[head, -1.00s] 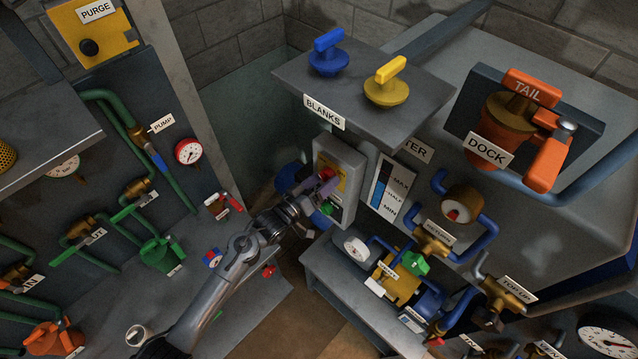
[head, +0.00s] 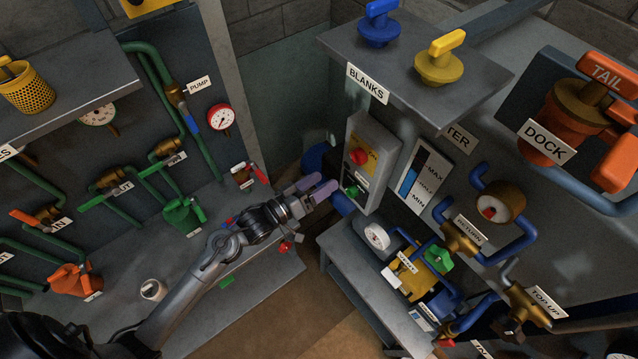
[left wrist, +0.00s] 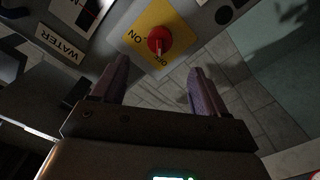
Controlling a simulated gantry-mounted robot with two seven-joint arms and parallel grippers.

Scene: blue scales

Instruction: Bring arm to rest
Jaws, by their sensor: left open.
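My left gripper (head: 318,188) has purple-grey fingers. It is open and empty, just left of the lower part of a grey switch box (head: 382,143). The box has a yellow plate, a red rotary knob (head: 358,156) and a green button (head: 353,190). In the left wrist view the open fingers (left wrist: 158,72) have nothing between them. The red knob (left wrist: 159,40) lies beyond the fingertips on its plate marked ON and OFF, with a gap. My left arm reaches up from the lower left. My right gripper is in neither view.
The blanks shelf (head: 460,85) with a blue and a yellow plug overhangs the box. A low grey bench (head: 365,290) with gauge and valves stands lower right. Green pipes and valves line the left panel, above a grey ledge (head: 265,275). Open floor (head: 285,325) lies between.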

